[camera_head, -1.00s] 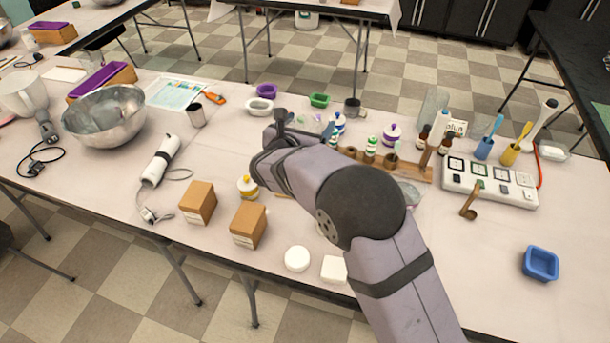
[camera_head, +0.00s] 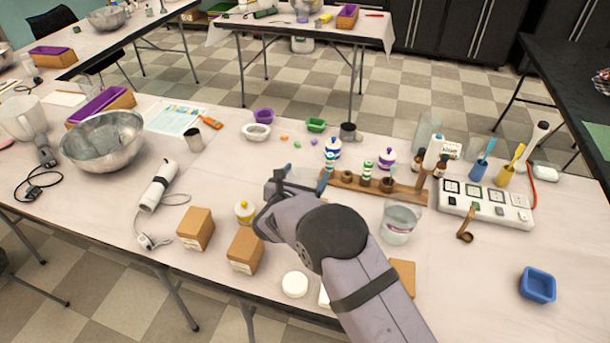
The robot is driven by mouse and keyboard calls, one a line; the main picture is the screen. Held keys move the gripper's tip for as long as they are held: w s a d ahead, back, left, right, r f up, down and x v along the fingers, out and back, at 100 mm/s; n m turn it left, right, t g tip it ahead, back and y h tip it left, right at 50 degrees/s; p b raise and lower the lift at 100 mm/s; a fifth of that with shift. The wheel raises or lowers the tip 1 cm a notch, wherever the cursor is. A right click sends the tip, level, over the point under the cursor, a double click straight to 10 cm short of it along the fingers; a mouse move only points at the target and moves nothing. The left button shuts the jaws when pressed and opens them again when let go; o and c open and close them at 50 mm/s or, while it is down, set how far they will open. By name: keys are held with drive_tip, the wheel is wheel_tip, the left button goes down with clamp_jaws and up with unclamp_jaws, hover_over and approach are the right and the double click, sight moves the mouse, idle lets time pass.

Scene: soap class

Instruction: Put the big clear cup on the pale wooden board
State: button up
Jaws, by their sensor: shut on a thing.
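My gripper (camera_head: 290,182) is above the middle of the table, left of the wooden rack. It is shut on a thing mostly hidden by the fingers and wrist. A pale, see-through edge shows there, but I cannot tell for sure that it is the big clear cup. Another clear cup (camera_head: 398,222), with bluish contents, stands upright on the table right of my arm. A tan wooden piece (camera_head: 404,272), perhaps the pale wooden board, shows beside my forearm. My arm hides the rest of it.
A wooden rack (camera_head: 410,190) with small bottles stands right of the gripper. A white round piece (camera_head: 294,285) lies at the front edge. The right front table is mostly clear around a blue tray (camera_head: 538,285).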

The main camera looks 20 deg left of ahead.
drive_tip(key=shift+f, duration=0.2)
drive_tip(key=shift+f, duration=0.2)
drive_tip(key=o, duration=1.2)
drive_tip(key=shift+r, duration=0.15)
drive_tip(key=shift+s, duration=0.1)
drive_tip(key=b+v, duration=0.2)
drive_tip(key=v, duration=0.9)
drive_tip(key=shift+s+r, duration=0.15)
drive_tip(key=shift+s, duration=0.25)
